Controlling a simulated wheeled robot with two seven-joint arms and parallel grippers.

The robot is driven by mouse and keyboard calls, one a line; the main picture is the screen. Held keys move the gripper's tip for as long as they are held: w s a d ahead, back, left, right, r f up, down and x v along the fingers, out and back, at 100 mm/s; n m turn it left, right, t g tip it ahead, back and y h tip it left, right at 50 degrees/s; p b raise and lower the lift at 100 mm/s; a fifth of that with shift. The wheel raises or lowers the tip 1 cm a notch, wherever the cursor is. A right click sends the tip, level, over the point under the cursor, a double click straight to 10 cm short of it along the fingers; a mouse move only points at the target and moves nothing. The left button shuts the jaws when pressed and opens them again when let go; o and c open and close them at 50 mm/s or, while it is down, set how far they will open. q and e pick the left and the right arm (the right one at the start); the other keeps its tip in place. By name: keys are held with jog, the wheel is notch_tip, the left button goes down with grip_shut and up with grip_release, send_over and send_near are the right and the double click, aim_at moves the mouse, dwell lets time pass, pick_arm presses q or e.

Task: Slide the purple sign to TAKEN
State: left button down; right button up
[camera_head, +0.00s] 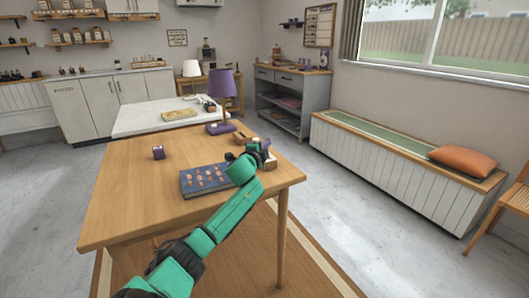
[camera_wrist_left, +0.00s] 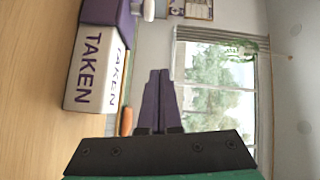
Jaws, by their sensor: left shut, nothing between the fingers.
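The sign shows in the left wrist view as a white block (camera_wrist_left: 88,72) with TAKEN printed on two faces, turned sideways in the picture. A purple sleeve (camera_wrist_left: 106,13) covers its upper end in that view, and the TAKEN lettering is uncovered. My left gripper (camera_wrist_left: 160,75) is shut and empty, with its purple fingers to the right of the sign and a visible gap between them in the picture. In the head view my left gripper (camera_head: 262,151) is at the table's far right corner, where its wrist partly hides the small things there. My right gripper is not in view.
A blue patterned book (camera_head: 203,181) lies beside my left arm on the wooden table (camera_head: 125,195). A small purple block (camera_head: 158,153) stands farther left. A purple lamp (camera_head: 223,85) stands at the far edge.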

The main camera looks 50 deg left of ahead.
pick_arm(q)
jog(key=s, duration=0.2)
jog(key=s+f, duration=0.1)
jog(key=shift+s+a, duration=0.15)
jog(key=shift+s, duration=0.2)
jog(key=shift+s+d+r+p, duration=0.2)
jog(key=shift+s+d, duration=0.25)
jog(key=shift+s, duration=0.15)
jog(key=shift+s+d+r+p, duration=0.1)
jog(key=shift+s+d+p, duration=0.1)
jog(key=shift+s+d, duration=0.4)
jog(key=shift+s, duration=0.4)
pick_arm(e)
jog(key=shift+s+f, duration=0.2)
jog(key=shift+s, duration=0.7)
